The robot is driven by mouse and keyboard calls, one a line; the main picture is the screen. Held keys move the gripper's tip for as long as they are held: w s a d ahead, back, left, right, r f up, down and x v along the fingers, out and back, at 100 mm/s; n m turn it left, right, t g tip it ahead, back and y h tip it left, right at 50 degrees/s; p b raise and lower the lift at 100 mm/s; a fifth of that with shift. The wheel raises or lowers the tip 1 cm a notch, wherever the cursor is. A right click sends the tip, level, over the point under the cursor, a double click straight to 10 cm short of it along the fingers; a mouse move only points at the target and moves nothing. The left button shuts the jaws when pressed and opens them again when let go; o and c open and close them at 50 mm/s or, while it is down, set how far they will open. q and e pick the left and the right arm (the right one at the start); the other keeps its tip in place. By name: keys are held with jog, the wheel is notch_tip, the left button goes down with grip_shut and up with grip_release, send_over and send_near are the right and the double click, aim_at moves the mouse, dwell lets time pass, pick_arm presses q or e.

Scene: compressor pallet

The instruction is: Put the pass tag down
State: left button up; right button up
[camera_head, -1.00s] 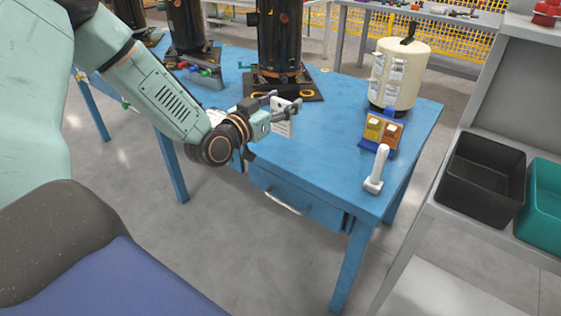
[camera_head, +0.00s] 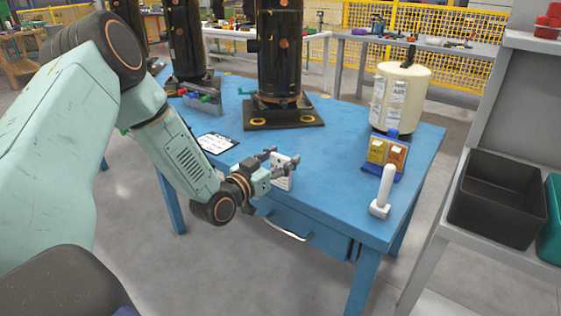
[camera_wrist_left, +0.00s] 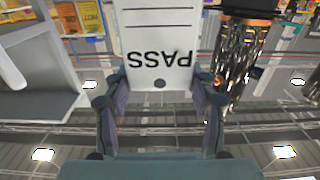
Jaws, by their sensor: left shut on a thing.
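The pass tag is a white card with black lines and the word PASS, upside down in the left wrist view (camera_wrist_left: 158,25). In the head view the tag (camera_head: 281,180) shows as a small white plate near the front of the blue table (camera_head: 330,165). My left gripper (camera_head: 281,161) is shut on the tag's edge, with a finger on each side of it in the wrist view (camera_wrist_left: 158,88). The tag looks upright; I cannot tell whether it touches the table. My right gripper is not in view.
A black-framed sheet (camera_head: 216,143) lies left of the gripper. A black compressor (camera_head: 280,55) stands behind. To the right are a cream tank (camera_head: 400,95), a blue holder with yellow and orange cards (camera_head: 383,160) and a white-handled tool (camera_head: 384,188). The table between is clear.

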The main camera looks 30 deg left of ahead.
pick_arm(q)
jog(key=shift+s+f, duration=0.1)
jog(key=o, duration=0.9)
jog(key=shift+o, duration=0.2)
